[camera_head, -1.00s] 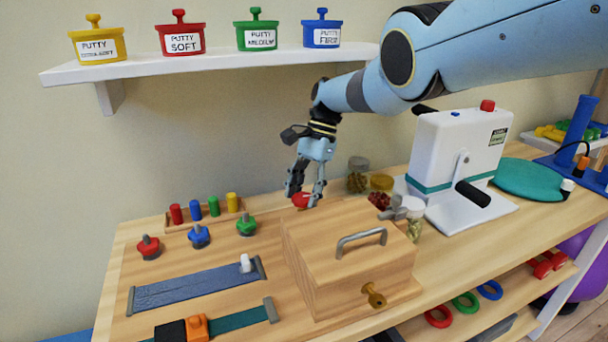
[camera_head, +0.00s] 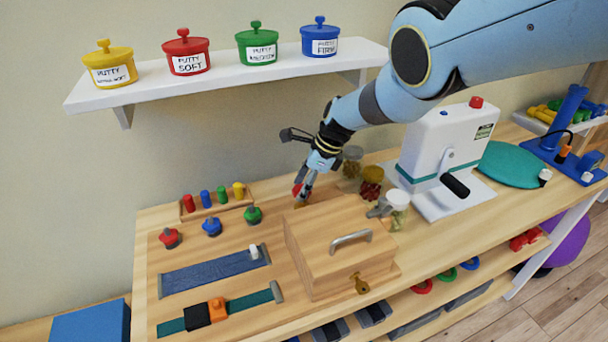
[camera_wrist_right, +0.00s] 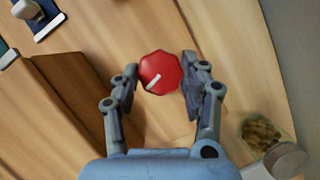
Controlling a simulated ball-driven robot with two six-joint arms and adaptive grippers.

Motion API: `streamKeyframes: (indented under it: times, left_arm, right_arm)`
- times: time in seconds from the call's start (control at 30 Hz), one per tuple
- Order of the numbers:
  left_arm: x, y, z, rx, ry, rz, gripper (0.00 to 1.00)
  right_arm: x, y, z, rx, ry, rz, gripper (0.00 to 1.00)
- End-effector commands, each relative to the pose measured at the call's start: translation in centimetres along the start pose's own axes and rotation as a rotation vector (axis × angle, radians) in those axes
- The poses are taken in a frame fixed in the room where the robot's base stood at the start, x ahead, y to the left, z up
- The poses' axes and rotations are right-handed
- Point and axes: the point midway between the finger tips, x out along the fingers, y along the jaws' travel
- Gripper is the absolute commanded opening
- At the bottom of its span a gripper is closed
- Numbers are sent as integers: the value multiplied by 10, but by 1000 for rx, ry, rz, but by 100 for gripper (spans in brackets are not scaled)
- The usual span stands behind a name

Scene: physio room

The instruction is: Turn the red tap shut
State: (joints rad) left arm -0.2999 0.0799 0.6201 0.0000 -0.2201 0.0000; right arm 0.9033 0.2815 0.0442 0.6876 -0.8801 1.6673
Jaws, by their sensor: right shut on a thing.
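The red tap (camera_wrist_right: 162,68) is an eight-sided knob with a white pointer line, seen from above in the right wrist view. The line slants towards the lower left there. My right gripper (camera_wrist_right: 160,80) has one finger on each side of the knob and is shut on it. In the head view only a bit of the red tap (camera_head: 297,189) shows beside the fingers of my right gripper (camera_head: 303,195), behind the wooden box (camera_head: 330,265). The tap's base is hidden. My left gripper is in neither view.
The wooden box with a grey handle stands just in front of the tap. Jars (camera_head: 371,182) stand to its right, close to my gripper. A white crank machine (camera_head: 440,150) stands further right. Red, blue and green knobs (camera_head: 212,227) are on the board at left.

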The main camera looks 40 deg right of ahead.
Motion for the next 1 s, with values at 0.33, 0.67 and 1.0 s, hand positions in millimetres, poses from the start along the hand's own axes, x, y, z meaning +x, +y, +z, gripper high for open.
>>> streamKeyframes:
  times: [0.33,0.67,1.0]
  left_arm:
    - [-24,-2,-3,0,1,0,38]
    - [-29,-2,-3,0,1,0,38]
    - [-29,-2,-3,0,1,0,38]
  right_arm:
    - [0,3,0,203,2,-81,12]
    - [0,2,0,279,2,-115,12]
    - [1,2,-1,286,2,-117,12]
